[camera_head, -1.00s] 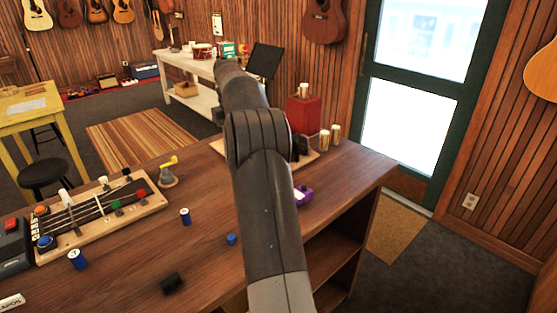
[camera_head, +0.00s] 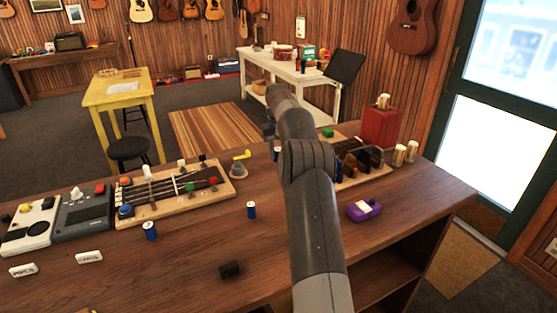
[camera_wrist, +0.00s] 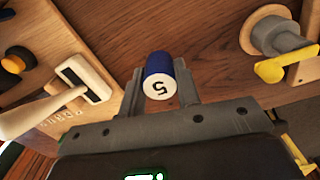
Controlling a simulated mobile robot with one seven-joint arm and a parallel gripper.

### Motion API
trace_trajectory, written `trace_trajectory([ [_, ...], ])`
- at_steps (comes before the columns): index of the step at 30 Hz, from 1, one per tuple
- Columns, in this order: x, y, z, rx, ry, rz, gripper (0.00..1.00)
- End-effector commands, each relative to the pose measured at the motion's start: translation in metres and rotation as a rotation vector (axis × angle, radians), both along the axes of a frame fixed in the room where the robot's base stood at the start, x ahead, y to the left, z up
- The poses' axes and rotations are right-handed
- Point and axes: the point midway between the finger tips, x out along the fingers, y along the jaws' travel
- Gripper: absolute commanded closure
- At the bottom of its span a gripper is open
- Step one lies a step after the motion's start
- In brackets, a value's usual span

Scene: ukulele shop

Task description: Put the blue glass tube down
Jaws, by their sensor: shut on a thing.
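My gripper (camera_wrist: 160,80) is shut on a blue glass tube (camera_wrist: 157,66) in the wrist view. The tube's white end, marked 5, faces the wrist camera. The brown wooden counter (camera_wrist: 215,60) lies beyond it; I cannot tell whether the tube touches it. In the head view my arm hides most of the gripper. A bit of blue (camera_head: 277,153) shows beside the arm, probably the held tube. Two other blue tubes stand upright on the counter (camera_head: 190,265), one (camera_head: 251,209) in the middle and one (camera_head: 150,231) to the left.
A fretboard-like wooden panel (camera_head: 220,186) lies left of the gripper. A base with a yellow crank (camera_head: 239,167) stands beside it, at right in the wrist view. A wooden rack (camera_head: 378,173), red box (camera_head: 380,127) and purple item (camera_head: 364,210) are to the right.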

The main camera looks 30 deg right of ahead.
Motion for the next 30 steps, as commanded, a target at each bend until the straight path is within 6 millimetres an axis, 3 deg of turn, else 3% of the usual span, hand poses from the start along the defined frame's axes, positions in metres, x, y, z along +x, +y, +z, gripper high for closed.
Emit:
trace_trajectory([
  [6,-0.001,-0.001,-0.031,0.000,0.002,0.000,0.92],
  [18,-0.001,-0.001,-0.037,0.000,0.001,0.000,0.92],
  [19,-0.001,-0.001,-0.037,0.000,0.001,0.000,0.68],
  [26,-0.001,-0.001,-0.037,0.000,0.000,0.000,0.49],
  [30,-0.001,-0.001,-0.036,0.000,0.000,0.000,0.48],
])
